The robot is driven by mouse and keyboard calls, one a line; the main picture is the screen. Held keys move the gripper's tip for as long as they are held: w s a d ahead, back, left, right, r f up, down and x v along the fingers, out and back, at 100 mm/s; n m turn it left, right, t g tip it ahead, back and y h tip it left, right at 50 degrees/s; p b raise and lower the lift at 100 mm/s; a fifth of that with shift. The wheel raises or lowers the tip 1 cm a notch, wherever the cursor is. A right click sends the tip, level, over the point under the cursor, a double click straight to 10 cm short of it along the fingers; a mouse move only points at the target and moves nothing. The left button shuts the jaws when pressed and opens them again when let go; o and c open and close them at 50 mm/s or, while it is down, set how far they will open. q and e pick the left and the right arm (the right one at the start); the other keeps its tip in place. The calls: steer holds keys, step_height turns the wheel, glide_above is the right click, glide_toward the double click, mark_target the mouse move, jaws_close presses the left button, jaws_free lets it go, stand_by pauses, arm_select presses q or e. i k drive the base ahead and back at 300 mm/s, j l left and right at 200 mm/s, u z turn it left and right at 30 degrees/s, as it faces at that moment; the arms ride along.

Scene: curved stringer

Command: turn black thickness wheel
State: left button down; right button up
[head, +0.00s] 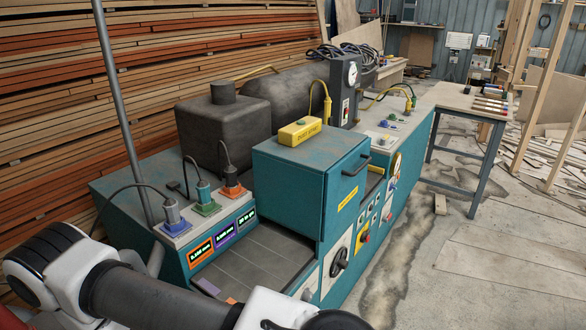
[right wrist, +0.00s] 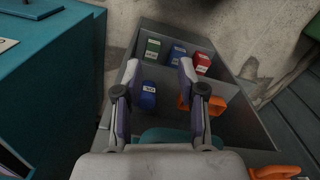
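The black thickness wheel (head: 340,263) is on a pale plate on the front face of the teal machine (head: 300,190), low and near the middle of the head view. Nothing touches it. My left arm crosses the lower left of the head view, and its gripper is out of the frame. My right gripper (right wrist: 160,72) shows in the right wrist view, with its two fingers apart and nothing between them. It is over a grey divided bin (right wrist: 232,148), away from the wheel, which that view does not show.
The bin holds a green block (right wrist: 152,50), a red block (right wrist: 203,63), blue blocks and an orange item (right wrist: 185,103). A red-and-yellow knob (head: 363,237) is right of the wheel. A work table (head: 470,102) stands behind.

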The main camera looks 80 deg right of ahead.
mark_target(339, 262)
steer(key=z, duration=0.45)
steer(key=k+z, duration=0.1)
steer(key=z, duration=0.8)
steer(key=k+z, duration=0.1)
steer(key=z, duration=1.25)
steer(key=i+l+z, duration=0.2)
steer(key=i+z, duration=0.25)
steer(key=i+l+z, duration=0.15)
steer(key=i+z, duration=0.25)
steer(key=k, duration=0.1)
